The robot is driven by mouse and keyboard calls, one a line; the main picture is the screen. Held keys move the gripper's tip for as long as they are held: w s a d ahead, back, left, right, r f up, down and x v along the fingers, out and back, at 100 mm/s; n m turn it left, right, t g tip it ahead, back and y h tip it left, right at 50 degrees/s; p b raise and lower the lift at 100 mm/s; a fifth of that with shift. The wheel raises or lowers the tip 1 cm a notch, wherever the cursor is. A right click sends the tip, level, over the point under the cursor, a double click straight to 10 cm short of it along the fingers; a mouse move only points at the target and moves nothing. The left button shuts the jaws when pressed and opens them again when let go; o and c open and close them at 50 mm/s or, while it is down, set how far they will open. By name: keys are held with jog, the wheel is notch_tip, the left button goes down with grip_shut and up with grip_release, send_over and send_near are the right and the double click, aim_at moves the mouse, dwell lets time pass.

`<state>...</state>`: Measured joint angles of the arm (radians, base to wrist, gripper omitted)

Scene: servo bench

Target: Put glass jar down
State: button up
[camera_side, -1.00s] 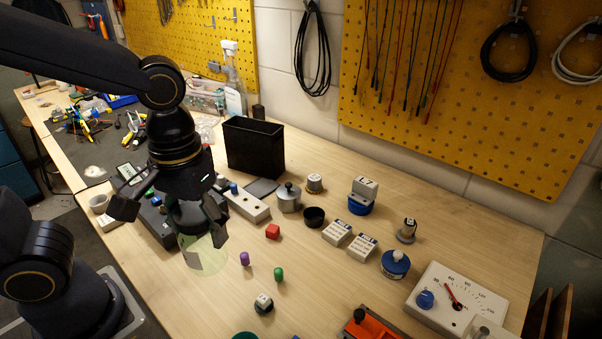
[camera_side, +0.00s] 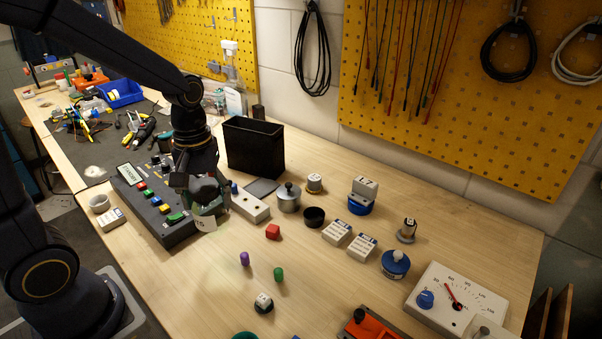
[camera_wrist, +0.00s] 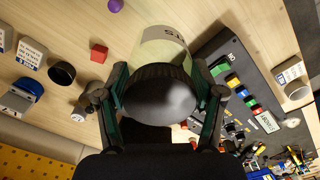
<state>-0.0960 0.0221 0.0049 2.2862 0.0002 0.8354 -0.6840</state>
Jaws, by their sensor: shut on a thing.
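The glass jar (camera_side: 207,211) is clear, with a dark round lid and a pale label with dark letters, partly readable. In the wrist view the dark lid (camera_wrist: 160,95) is between the two fingers of my gripper (camera_wrist: 163,98), and the clear glass body (camera_wrist: 163,45) shows beyond it. My gripper (camera_side: 200,190) is shut on the jar in the side view and hides its top. The jar is just right of the keypad box and left of the white block. I cannot tell whether its base touches the bench.
The keypad box (camera_side: 163,222) with coloured buttons is close on the left. The white block (camera_side: 250,206) and a metal lidded pot (camera_side: 288,199) are on the right. A tall black bin (camera_side: 254,148) stands behind. A red cube (camera_side: 272,232) lies nearby. Bare wood (camera_side: 205,285) is in front.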

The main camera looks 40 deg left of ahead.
aim_at(225, 215)
jog(key=w+f, duration=0.2)
jog(key=f, duration=0.1)
jog(key=shift+w+a+f, duration=0.1)
jog(key=shift+w, duration=0.25)
jog(key=shift+w+f, duration=0.15)
jog(key=shift+f, duration=0.8)
jog(key=shift+w+f, duration=0.15)
jog(key=shift+f, duration=0.8)
jog(key=shift+f, duration=0.1)
jog(key=o, duration=1.2)
jog(key=shift+o, duration=0.2)
